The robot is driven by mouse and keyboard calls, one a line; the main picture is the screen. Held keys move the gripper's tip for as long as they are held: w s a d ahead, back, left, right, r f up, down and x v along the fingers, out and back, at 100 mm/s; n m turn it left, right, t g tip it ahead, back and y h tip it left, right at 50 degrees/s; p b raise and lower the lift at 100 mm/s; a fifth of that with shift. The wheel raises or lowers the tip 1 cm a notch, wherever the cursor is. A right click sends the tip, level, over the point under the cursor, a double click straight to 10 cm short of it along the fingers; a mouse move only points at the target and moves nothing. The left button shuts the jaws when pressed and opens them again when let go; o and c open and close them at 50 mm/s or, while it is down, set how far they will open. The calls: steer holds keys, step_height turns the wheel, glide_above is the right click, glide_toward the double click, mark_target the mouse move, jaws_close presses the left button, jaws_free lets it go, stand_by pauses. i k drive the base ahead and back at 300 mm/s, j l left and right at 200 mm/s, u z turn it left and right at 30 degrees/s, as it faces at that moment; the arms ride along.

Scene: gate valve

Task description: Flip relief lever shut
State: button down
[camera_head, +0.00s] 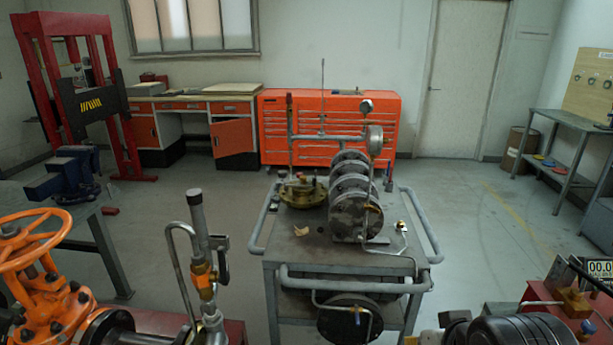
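No lever can be told for certain as the relief lever. An upright fitting (203,275) with an orange body, a tall dark-capped stem and a curved grey tube stands at the lower left. A grey handle-like part (223,259) hangs at its right side. A small brass fitting (401,226) sits on the right side of the cart top. A thin upright rod (323,95) and a red upright part (289,110) rise from the cart's pipework. Their open or shut positions are too small to tell. My gripper is not in view.
A grey cart (295,250) carrying flanged pipework (355,200) stands in the middle. An orange handwheel valve (45,265) is at the lower left; a black ribbed machine (520,332) is at the lower right. Floor is clear right of the cart.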

mark_target(224, 278)
steer(key=k+l+u, duration=0.15)
steer(key=l+u, duration=0.3)
steer(key=k+l+u, duration=0.25)
steer(key=l+u, duration=0.25)
steer(key=k+l+u, duration=0.3)
steer(key=l+u, duration=0.15)
steer(key=k+l+u, duration=0.3)
steer(key=u, duration=0.15)
steer(key=k, duration=0.1)
